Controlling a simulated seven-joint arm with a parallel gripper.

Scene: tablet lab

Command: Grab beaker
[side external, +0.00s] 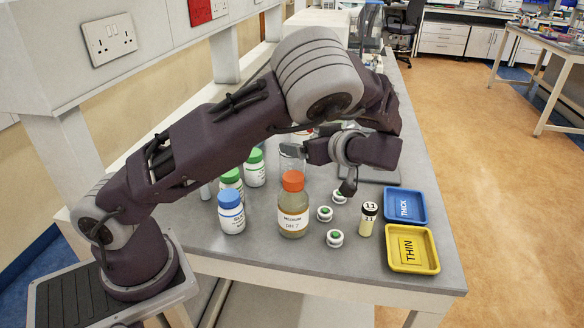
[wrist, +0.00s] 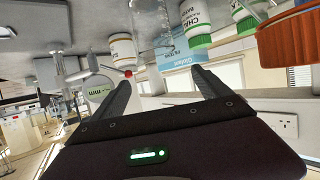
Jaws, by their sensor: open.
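A clear glass beaker (side external: 291,161) stands on the grey bench behind the orange-capped medium bottle (side external: 293,204), partly covered by that bottle and my arm. In the wrist view, which is upside down, a clear vessel that looks like the beaker (wrist: 152,20) shows at the top, beyond the fingers. My gripper (wrist: 162,85) is open, its two dark fingers wide apart with nothing between them. In the side view its hand is low over the bench, right of the beaker; its fingertips are hard to make out there.
Green-capped bottles (side external: 254,168) and a blue-capped bottle (side external: 231,212) stand left of the medium bottle. Small white-and-green round items (side external: 335,238), a vial (side external: 367,218), a blue THICK tray (side external: 405,206) and a yellow THIN tray (side external: 412,266) lie to the right.

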